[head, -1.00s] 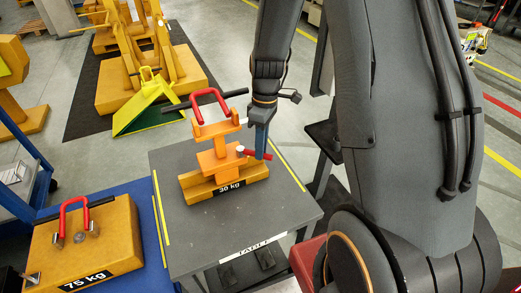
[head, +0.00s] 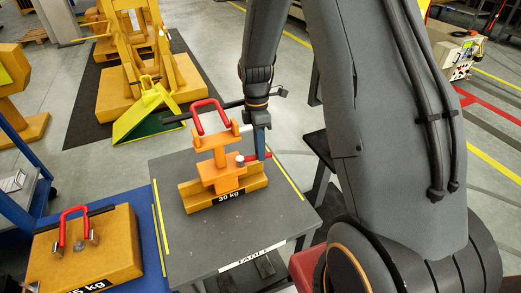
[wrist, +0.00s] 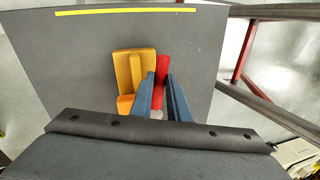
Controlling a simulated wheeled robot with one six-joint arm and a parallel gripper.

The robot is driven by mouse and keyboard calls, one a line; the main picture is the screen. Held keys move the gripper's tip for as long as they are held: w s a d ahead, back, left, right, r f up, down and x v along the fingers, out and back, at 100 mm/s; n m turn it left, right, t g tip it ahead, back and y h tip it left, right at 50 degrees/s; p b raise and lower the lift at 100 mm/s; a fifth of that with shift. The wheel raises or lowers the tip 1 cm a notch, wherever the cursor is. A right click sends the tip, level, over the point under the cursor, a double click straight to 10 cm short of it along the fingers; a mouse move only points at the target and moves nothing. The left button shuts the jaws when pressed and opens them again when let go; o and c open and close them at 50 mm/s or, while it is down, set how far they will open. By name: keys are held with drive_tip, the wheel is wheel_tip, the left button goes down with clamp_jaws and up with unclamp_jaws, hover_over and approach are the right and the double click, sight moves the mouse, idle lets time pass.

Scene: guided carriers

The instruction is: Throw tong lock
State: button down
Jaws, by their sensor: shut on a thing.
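The orange tong (head: 220,150) with a red loop handle (head: 209,113) stands on a yellow block (head: 240,192) labelled 30 kg, on the grey table. Its lock is a short red lever (head: 250,157) at the tong's right side, by a pale round knob (head: 239,160). My gripper (head: 261,156), with blue fingers, points down at the lever's outer end and is shut on it. In the wrist view the red lever (wrist: 161,68) shows between the two finger tips, beside the yellow block (wrist: 135,68). The fingers hide part of the lever.
The grey table (head: 285,215) has yellow edge strips and bare room around the block. A 75 kg block (head: 120,250) with a red handle is on a blue surface at left. A green-yellow ramp (head: 145,115) and yellow frames stand behind.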

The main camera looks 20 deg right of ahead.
drive_tip(key=shift+w+r, duration=0.1)
drive_tip(key=shift+w, duration=0.3)
drive_tip(key=c, duration=1.7)
unclamp_jaws()
drive_tip(key=shift+c, duration=0.2)
drive_tip(key=shift+o, duration=0.3)
drive_tip(key=shift+s, duration=0.1)
drive_tip(key=b+v, duration=0.1)
drive_tip(key=v, duration=0.6)
drive_tip(key=shift+r, duration=0.4)
